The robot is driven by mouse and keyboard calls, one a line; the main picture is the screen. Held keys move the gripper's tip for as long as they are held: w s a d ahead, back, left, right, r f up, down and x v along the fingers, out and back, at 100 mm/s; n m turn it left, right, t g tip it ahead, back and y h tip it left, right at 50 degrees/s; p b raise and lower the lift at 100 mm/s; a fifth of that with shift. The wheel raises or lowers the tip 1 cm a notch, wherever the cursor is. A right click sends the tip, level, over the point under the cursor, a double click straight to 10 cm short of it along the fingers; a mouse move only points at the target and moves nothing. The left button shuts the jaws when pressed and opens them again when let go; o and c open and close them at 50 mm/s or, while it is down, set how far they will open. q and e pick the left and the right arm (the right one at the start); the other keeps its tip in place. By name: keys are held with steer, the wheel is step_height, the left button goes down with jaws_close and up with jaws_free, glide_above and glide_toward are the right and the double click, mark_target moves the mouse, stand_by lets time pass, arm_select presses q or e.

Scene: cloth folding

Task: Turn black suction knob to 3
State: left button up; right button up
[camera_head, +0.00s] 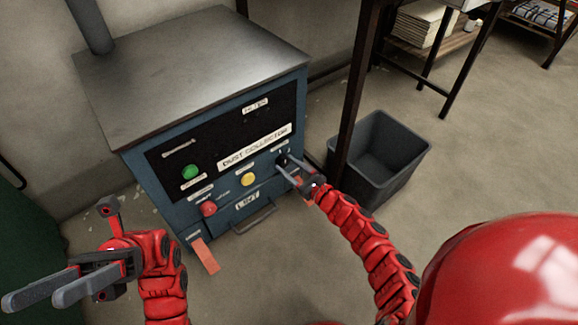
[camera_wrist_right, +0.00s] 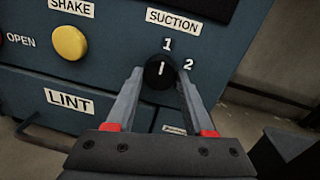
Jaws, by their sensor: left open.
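The black suction knob (camera_wrist_right: 160,72) is on the blue dust collector (camera_wrist_right: 110,60), below the SUCTION label (camera_wrist_right: 172,21). Its white mark stands nearly upright, toward the 1 (camera_wrist_right: 167,44). The 2 (camera_wrist_right: 188,64) is to its right; no 3 is visible. My right gripper (camera_wrist_right: 159,78) is open, with one finger on either side of the knob; firm contact cannot be told. In the head view my right gripper (camera_head: 287,170) is at the panel's right end and partly covers the knob (camera_head: 283,158). My left gripper (camera_head: 32,298) is open and empty at lower left, away from the machine.
The panel also has a green button (camera_head: 190,172), a red button (camera_head: 208,208) and a yellow button (camera_head: 248,180). A handle (camera_head: 254,218) is below the LINT label. A grey bin (camera_head: 378,155) and a dark table leg (camera_head: 352,95) stand right of the machine.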

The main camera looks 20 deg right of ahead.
jaws_close()
